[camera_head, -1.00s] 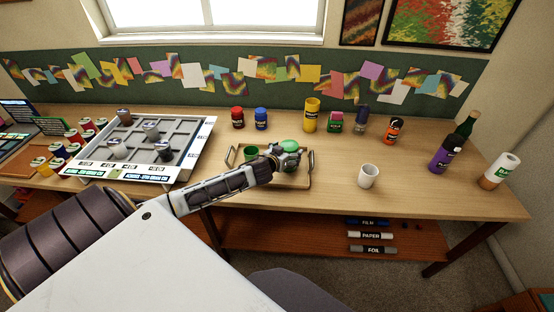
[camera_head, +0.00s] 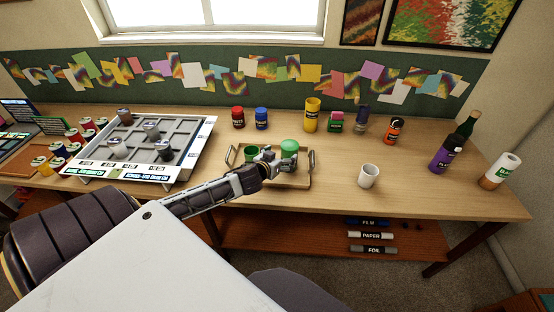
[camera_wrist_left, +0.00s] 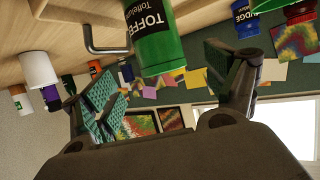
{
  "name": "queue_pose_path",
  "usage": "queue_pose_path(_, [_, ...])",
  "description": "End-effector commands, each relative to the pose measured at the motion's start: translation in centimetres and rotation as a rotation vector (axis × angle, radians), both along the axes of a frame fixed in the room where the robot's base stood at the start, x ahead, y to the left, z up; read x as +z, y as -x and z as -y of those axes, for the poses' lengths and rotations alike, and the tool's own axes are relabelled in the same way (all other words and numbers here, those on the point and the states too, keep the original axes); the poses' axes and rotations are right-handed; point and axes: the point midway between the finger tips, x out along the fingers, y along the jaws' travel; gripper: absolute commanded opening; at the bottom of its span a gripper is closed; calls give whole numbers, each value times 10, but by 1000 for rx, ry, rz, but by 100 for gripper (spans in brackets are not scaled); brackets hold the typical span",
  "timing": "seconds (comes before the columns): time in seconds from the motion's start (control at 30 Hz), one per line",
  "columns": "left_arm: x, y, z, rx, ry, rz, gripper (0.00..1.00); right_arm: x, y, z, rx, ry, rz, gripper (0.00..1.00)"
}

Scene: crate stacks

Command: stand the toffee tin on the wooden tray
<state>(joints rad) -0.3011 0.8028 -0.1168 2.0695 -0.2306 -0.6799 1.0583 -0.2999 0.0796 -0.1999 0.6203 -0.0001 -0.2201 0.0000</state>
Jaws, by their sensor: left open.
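The toffee tin (camera_head: 289,147) is green with a lighter green top. It stands, seemingly upright, at the right part of the wooden tray (camera_head: 290,184), near the right handle. In the left wrist view the tin (camera_wrist_left: 157,45) shows its black TOFFEE label close ahead, and a tray handle (camera_wrist_left: 88,38) is beside it. My left gripper (camera_head: 271,155) is just left of the tin, open, with nothing between its fingers; the wrist view shows the fingers (camera_wrist_left: 168,88) spread and apart from the tin. The tin's base is partly hidden. My right gripper is not in view.
A second green container (camera_head: 251,152) is at the tray's left, behind my gripper. A white mug (camera_head: 369,175) stands right of the tray. Red (camera_head: 238,118), blue (camera_head: 261,118) and yellow (camera_head: 312,114) containers stand behind. A grey compartment rack (camera_head: 196,158) is at left.

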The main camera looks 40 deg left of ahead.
Motion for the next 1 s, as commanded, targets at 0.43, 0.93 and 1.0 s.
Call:
queue_pose_path(0.43, [9, 23, 3, 1, 1, -1, 87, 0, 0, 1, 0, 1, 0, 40])
queue_pose_path(0.93, [10, 24, 4, 1, 0, 0, 87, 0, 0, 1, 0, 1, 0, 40])
queue_pose_path(1.0, [10, 24, 4, 1, 0, 0, 87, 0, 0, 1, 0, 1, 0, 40])
